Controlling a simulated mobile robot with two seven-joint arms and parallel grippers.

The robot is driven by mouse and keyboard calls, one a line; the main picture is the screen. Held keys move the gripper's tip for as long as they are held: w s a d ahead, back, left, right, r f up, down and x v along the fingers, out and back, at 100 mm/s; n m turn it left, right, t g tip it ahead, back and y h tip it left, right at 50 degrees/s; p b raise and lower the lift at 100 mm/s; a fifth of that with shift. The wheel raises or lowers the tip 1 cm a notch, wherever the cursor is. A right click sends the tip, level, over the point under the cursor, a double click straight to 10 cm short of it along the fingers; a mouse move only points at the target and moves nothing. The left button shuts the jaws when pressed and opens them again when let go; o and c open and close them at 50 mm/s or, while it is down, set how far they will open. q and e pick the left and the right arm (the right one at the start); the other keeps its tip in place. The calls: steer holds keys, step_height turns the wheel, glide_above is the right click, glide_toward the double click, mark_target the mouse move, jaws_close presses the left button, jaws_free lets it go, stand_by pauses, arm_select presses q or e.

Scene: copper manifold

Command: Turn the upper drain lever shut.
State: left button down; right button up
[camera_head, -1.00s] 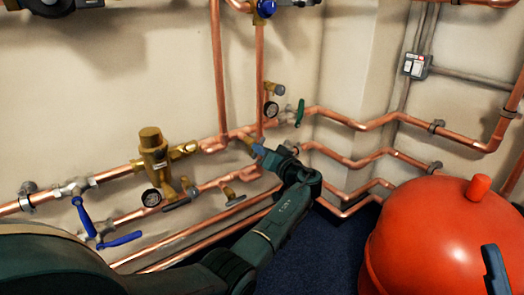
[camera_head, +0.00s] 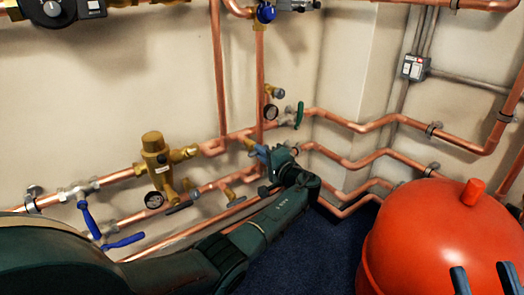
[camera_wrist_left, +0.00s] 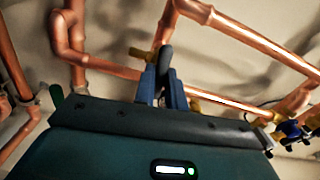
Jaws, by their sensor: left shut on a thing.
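The upper drain's brass body (camera_head: 248,143) sticks out from the upper copper pipe, beside my left gripper (camera_head: 261,152). In the left wrist view its dark lever (camera_wrist_left: 166,58) stands between the two blue fingers of my left gripper (camera_wrist_left: 162,88), which is shut on it. Brass of the valve (camera_wrist_left: 141,54) shows just behind the fingers. In the head view the gripper hides most of the lever. My right gripper (camera_head: 484,280) shows only as two spread fingertips at the lower right edge, apart and with nothing seen between them.
A brass mixing valve (camera_head: 154,157), a gauge (camera_head: 155,199) and blue levers (camera_head: 122,241) are further left. A green handle (camera_head: 299,115) is close right. A red tank (camera_head: 425,245) fills the lower right.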

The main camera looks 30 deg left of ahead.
arm_select(q)
steer(key=shift+r+m, duration=0.1)
steer(key=shift+m, duration=0.8)
arm_select(e)
steer(key=shift+s+f+m+g+h, duration=0.1)
steer(key=shift+f+m+g+h, duration=0.2)
steer(key=shift+f+m+h, duration=0.15)
arm_select(q)
steer(key=shift+p, duration=0.3)
arm_select(e)
steer(key=shift+f, duration=0.2)
arm_select(q)
steer(key=c, duration=1.5)
jaws_free()
steer(key=shift+o, duration=0.2)
arm_select(e)
steer(key=shift+r, duration=0.1)
steer(key=shift+r, duration=0.1)
